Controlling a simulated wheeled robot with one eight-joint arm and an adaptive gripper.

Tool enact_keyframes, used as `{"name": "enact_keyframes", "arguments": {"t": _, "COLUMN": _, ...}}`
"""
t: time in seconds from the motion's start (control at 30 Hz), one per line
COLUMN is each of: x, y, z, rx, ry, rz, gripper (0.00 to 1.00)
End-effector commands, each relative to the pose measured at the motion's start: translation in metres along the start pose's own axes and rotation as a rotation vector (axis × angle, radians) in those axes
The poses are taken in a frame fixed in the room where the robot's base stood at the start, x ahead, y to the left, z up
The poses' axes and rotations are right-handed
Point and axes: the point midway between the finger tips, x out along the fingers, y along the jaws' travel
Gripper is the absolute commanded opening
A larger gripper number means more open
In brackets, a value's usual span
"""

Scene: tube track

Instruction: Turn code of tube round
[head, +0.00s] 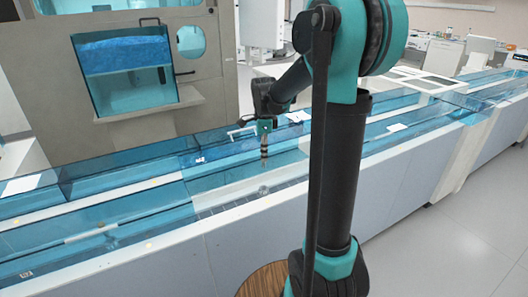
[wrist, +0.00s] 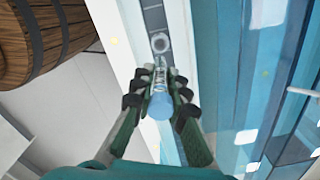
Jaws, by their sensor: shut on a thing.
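In the wrist view a tube (wrist: 160,82) with a clear body and a blue end (wrist: 159,106) sits between the fingers of my gripper (wrist: 159,98). The fingers are shut on it near the blue end. The far end of the tube points toward the track. No code can be made out on the tube. In the head view my gripper (head: 264,160) points down over the blue-covered track (head: 230,180). The tube is too small to tell clearly there.
A grey round ring (wrist: 160,43) lies on a dark strip of the track just beyond the tube. Clear blue covers and walls line the track. A wooden barrel (wrist: 40,40) stands at the upper left of the wrist view. A grey cabinet (head: 130,65) stands behind the track.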

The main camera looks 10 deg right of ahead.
Motion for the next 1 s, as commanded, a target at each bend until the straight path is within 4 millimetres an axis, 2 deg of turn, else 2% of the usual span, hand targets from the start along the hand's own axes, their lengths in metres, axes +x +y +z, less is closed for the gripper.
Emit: {"name": "enact_keyframes", "arguments": {"t": 1.0, "x": 0.037, "y": 0.000, "z": 0.000, "rx": 0.000, "ry": 0.000, "rz": 0.000, "gripper": 0.00}}
